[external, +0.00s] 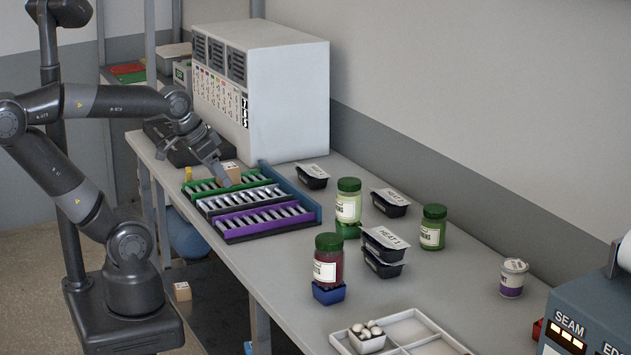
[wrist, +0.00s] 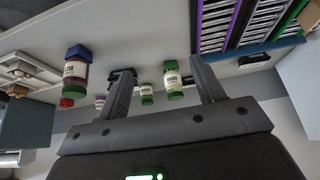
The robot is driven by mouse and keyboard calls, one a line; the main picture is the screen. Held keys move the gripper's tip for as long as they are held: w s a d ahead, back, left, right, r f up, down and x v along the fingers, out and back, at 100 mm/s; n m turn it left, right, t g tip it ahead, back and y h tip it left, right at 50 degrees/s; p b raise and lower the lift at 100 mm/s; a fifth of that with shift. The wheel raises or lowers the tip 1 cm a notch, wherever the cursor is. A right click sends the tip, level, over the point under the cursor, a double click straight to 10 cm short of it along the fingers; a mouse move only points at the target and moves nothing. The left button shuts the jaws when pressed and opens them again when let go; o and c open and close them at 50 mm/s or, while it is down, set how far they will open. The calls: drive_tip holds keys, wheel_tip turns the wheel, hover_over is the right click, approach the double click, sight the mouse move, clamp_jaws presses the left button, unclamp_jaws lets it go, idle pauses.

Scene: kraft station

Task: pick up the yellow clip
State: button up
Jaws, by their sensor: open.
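A small yellow piece (external: 188,173), which looks like the yellow clip, is at the table's left edge, beside the near end of the green-edged roller rack (external: 200,187). It is too small to make out its shape, and I do not see it in the wrist view.
A brown box (external: 229,172) sits by the racks, close to my gripper. White-edged and purple-edged (external: 262,229) racks adjoin the green one. A large white cabinet (external: 290,100) stands behind. Jars (external: 348,200) and black tubs (external: 384,245) stand to the right.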

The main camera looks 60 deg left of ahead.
drive_tip(key=w+a+r+g+y, duration=0.1)
drive_tip(key=w+a+r+g, duration=0.15)
drive_tip(key=w+a, duration=0.75)
drive_tip(key=m+g+h, duration=0.1)
drive_tip(key=m+g, duration=0.1)
drive_tip(key=g, duration=0.1)
hover_over(188, 169)
wheel_tip(188, 169, down, 16)
drive_tip(key=shift+s+d+f, duration=0.1)
drive_tip(key=f, duration=0.5)
drive_tip(key=shift+w+a+f, duration=0.2)
drive_tip(key=shift+f, duration=0.1)
drive_tip(key=c, duration=1)
